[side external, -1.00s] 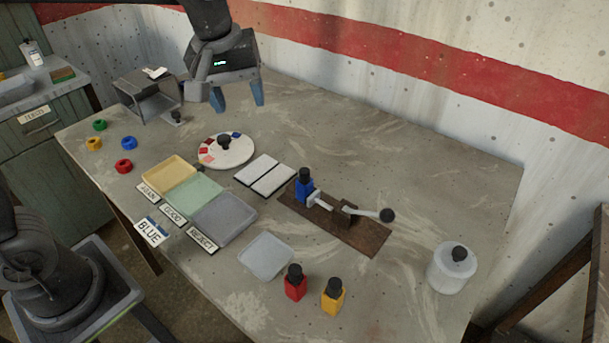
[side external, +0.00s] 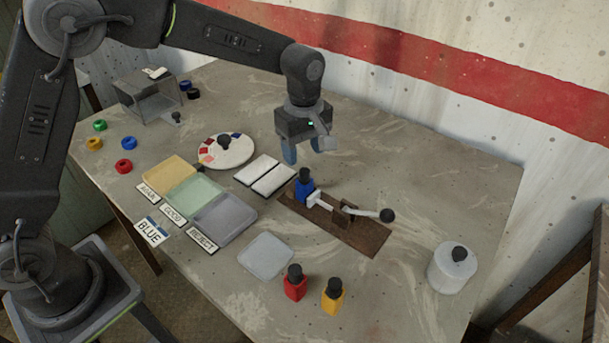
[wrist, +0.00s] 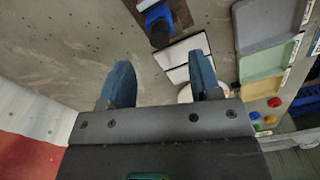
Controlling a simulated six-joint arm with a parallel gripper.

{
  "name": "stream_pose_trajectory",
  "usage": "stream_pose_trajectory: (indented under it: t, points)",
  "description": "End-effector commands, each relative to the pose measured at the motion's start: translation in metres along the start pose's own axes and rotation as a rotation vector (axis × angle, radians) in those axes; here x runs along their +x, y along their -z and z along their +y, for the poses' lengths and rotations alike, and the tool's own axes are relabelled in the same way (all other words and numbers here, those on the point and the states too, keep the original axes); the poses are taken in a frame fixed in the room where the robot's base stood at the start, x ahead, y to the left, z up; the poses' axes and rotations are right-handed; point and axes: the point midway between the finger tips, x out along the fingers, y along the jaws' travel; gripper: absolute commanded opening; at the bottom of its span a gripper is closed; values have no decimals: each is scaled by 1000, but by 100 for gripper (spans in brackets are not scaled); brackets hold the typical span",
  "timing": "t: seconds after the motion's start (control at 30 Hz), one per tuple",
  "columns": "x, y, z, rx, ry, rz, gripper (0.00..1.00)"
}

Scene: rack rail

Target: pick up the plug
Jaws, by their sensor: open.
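A blue plug (side external: 305,190) with a black cap stands upright at the left end of a brown wooden board, against the white bar of a lever clamp (side external: 345,210). A red plug (side external: 295,287) and a yellow plug (side external: 333,299), both black-capped, stand upright on the table near the front. My gripper (side external: 306,152) is open and empty, fingers down, above and behind the blue plug. In the wrist view, the blue plug (wrist: 156,14) is at the top edge, beyond my open fingers (wrist: 160,63).
A card reading BLUE (side external: 152,231) lies by the yellow, green and grey trays (side external: 225,218). Two white panels (side external: 264,174), a round colour dial (side external: 225,151) and a clear square dish (side external: 265,254) lie nearby. A white lidded jar (side external: 452,268) stands at right. The back right table is clear.

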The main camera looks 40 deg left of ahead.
Motion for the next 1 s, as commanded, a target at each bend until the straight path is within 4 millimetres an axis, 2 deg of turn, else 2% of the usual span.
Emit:
stream_pose_trajectory:
  t: [0.17,0.5,0.8,1.0]
  points:
    - [11,0,0,1,0,0,57]
    - [56,-2,0,1,0,0,57]
    - [61,-2,0,1,-2,0,57]
    - [60,-2,0,1,-2,0,39]
